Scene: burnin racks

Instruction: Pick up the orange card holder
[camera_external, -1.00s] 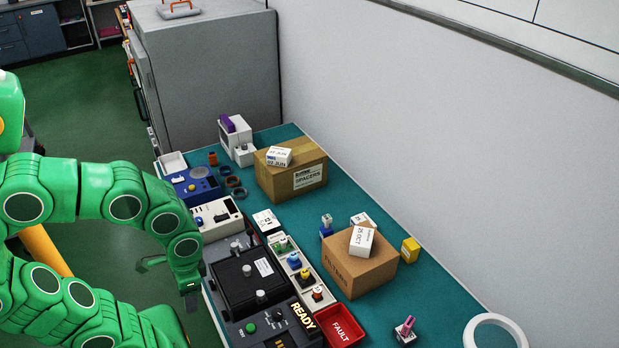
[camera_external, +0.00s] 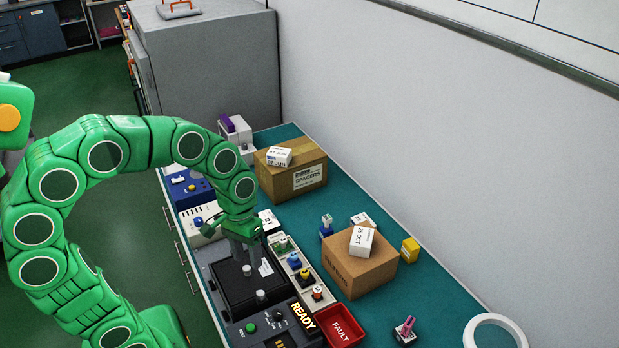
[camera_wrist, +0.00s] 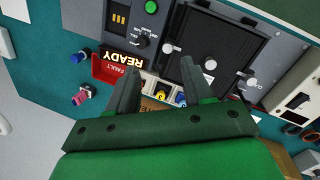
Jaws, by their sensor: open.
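The orange card holder (camera_external: 317,292) is a small piece with an orange-red top. It stands at the near end of a pale tray (camera_external: 284,240), in a row with a green, a blue (camera_external: 294,259) and a yellow holder (camera_external: 305,275). My gripper (camera_external: 244,258) is open and empty above the black fixture, to the left of the row and towards its far end. In the wrist view my open fingers (camera_wrist: 160,76) frame the yellow holder (camera_wrist: 160,95). I cannot make out the orange holder there; the left finger seems to hide it.
A red FAULT bin (camera_external: 341,334) and the READY panel (camera_external: 303,316) adjoin the tray's near end. A brown box (camera_external: 362,276) with a white carton on top stands close to its right. The black fixture (camera_external: 238,292) has upright knobs. Teal bench beyond is clearer.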

